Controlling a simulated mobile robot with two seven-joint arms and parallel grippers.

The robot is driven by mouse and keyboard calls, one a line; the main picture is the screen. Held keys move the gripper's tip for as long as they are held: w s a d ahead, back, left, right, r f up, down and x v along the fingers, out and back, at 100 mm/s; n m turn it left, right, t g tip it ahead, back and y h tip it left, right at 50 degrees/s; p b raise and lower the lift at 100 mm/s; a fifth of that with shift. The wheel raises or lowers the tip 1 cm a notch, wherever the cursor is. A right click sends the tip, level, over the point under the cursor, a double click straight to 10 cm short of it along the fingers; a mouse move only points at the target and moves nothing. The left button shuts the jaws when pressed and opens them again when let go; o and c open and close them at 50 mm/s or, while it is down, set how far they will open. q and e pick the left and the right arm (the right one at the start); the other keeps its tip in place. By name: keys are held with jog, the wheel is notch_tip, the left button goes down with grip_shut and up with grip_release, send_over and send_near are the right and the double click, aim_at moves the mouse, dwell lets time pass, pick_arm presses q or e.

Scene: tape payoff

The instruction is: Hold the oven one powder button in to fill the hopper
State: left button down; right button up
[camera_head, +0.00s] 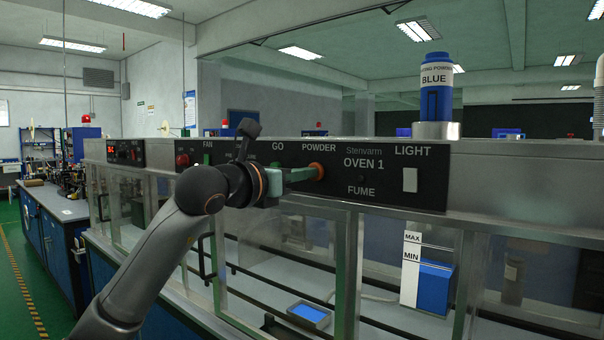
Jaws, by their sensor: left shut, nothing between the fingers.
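The orange POWDER button (319,171) is on the black OVEN 1 panel (430,187). My left gripper (311,174) is shut and empty, with its fingertips at the left side of the button. They appear to meet it; I cannot tell how far the button is pressed in. The hopper (433,287) shows behind the glass at lower right, with blue powder in it and a white MAX and MIN scale (411,262). The blue level stands a little below the MIN label's line, near it. My right gripper is not in view.
The LIGHT switch (410,180) is right of the button, and a red knob (182,161) is left. Glass panes and metal frames lie below the panel. A small blue tray (308,313) sits inside.

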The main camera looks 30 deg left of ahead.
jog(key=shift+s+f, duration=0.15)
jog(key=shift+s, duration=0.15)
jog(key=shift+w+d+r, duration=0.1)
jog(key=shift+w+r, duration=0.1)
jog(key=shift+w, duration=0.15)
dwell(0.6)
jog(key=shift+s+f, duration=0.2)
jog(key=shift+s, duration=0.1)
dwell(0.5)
